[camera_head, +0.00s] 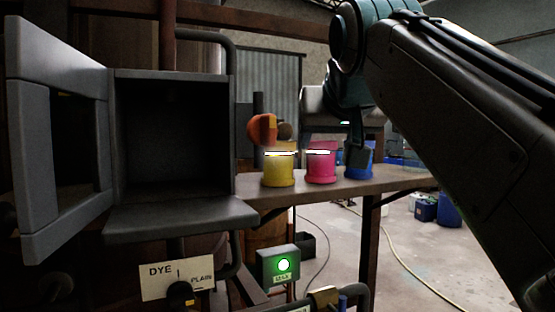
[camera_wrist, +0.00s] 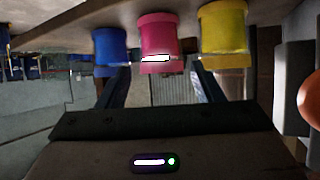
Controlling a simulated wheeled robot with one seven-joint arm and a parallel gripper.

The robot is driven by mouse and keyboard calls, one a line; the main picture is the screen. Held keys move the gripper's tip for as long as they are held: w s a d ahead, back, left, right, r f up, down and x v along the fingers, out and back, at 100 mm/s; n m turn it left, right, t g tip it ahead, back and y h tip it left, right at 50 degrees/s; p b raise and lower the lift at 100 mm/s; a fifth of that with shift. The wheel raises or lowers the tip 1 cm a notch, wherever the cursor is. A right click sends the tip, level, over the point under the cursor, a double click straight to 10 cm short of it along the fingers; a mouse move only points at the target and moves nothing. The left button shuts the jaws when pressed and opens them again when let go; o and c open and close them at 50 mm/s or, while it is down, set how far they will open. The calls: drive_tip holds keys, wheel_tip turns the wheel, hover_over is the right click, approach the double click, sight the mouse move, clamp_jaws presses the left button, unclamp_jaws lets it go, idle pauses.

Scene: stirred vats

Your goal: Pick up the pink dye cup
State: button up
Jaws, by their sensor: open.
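The pink dye cup (camera_head: 321,167) stands upright on the shelf, between the yellow cup (camera_head: 279,171) and the blue cup (camera_head: 351,167). In the wrist view, which is upside down, the pink cup (camera_wrist: 158,38) is in the middle, with the blue cup (camera_wrist: 112,47) left and the yellow cup (camera_wrist: 224,35) right. My gripper (camera_wrist: 161,75) is open, its fingers spread to either side of the pink cup near its rim. In the head view my gripper (camera_head: 340,150) is by the pink and blue cups; one finger partly hides the blue cup. Contact cannot be told.
An open dark box (camera_head: 170,140) with its door swung left stands beside the shelf (camera_head: 400,183). An orange round object (camera_head: 262,129) is behind the yellow cup. A green-lit button box (camera_head: 279,265) and a DYE/PLAIN sign (camera_head: 177,279) are below. Floor at right is mostly open.

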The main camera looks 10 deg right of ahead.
sight(321, 157)
drive_tip(key=p+x, duration=0.1)
drive_tip(key=x, duration=0.7)
drive_tip(key=shift+w, duration=0.15)
drive_tip(key=c, duration=0.7)
